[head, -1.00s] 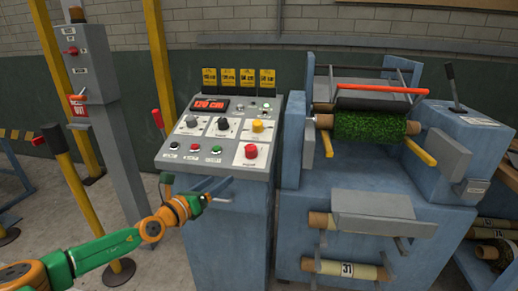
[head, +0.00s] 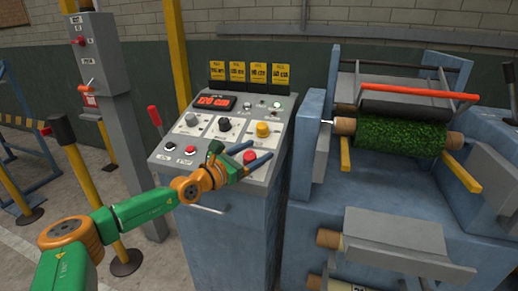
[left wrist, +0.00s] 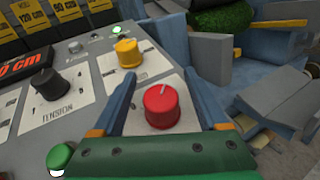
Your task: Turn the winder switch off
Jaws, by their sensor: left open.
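The sloped control panel (head: 183,143) carries several knobs and buttons. A red knob (head: 250,157) sits on a white plate at its lower right; its label cannot be read. In the left wrist view the red knob (left wrist: 162,105) lies between my fingers, its white pointer line aimed up and slightly right. My left gripper (head: 246,161) is open, with its blue fingers on either side of the red knob; contact cannot be told. A yellow knob (left wrist: 128,54) and a black knob marked TENSION (left wrist: 48,84) are nearby. My right gripper is not in view.
A red digital display (head: 214,101) and several yellow cards (head: 248,72) are at the panel's top. A green button (left wrist: 62,155) is close to my gripper's left. The turf roll machine (head: 400,137) stands to the right, and a grey post (head: 108,90) to the left.

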